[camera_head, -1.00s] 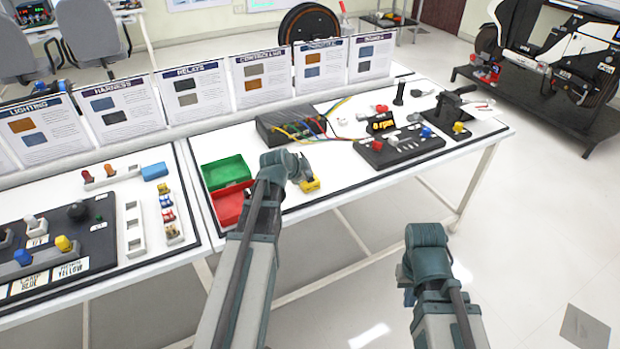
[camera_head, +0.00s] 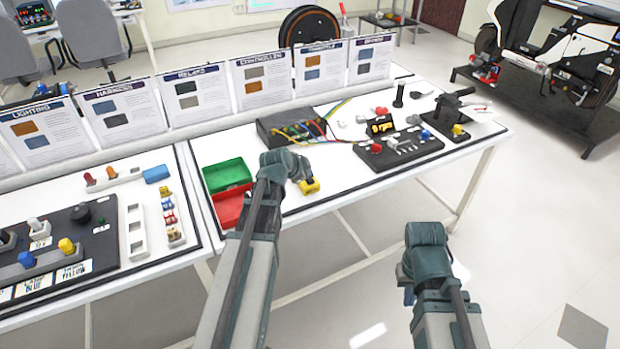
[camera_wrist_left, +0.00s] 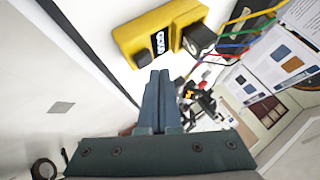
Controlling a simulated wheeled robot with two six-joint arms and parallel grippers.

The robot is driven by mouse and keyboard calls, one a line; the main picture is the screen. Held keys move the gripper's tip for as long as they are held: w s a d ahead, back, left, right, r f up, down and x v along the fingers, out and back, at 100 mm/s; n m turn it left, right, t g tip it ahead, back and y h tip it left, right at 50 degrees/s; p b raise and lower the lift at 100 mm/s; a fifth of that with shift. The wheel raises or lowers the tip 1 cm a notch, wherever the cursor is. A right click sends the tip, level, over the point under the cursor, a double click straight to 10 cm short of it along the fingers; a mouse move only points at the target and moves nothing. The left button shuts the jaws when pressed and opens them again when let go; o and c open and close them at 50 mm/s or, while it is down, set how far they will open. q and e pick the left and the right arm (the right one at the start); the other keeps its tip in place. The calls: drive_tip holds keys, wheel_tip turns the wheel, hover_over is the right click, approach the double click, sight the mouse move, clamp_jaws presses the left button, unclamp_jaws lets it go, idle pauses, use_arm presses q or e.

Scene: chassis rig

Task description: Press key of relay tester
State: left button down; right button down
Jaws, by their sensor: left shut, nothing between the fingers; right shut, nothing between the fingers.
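The yellow relay tester (camera_head: 310,186) lies near the front edge of the right table, partly hidden by my left arm in the head view. In the left wrist view the tester (camera_wrist_left: 160,32) shows a dark label, a black key (camera_wrist_left: 142,60) at its near left end and a black relay block (camera_wrist_left: 198,38) at its right. My left gripper (camera_wrist_left: 160,73) is shut and empty, its fingertips just below the tester in that picture, near the key; contact cannot be told. My right gripper (camera_head: 408,292) is shut, mostly hidden by its arm, over the floor in front of the table.
Green (camera_head: 228,174) and red (camera_head: 230,207) bins stand left of my left gripper. A black box (camera_head: 290,125) with coloured wires sits behind the tester. A black switch panel (camera_head: 400,150) lies to the right. The table front between tester and panel is clear.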

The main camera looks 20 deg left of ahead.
sight(307, 182)
use_arm(q)
wheel_tip(307, 182, up, 5)
drive_tip(key=p, duration=0.5)
idle(0.4)
idle(0.4)
drive_tip(key=s+d+f+n+g+h+p, duration=0.1)
drive_tip(key=s+d+g+p, duration=0.3)
drive_tip(key=d, duration=0.7)
drive_tip(key=s+d+n+g+y, duration=0.1)
drive_tip(key=s+d+n+g, duration=0.1)
drive_tip(key=s+d, duration=0.5)
drive_tip(key=s+d+n+g+y+p, duration=0.1)
drive_tip(key=s+d, duration=0.6)
drive_tip(key=s, duration=0.7)
drive_tip(key=n+g+y, duration=0.1)
drive_tip(key=n+g, duration=0.1)
drive_tip(key=shift+s+g, duration=0.3)
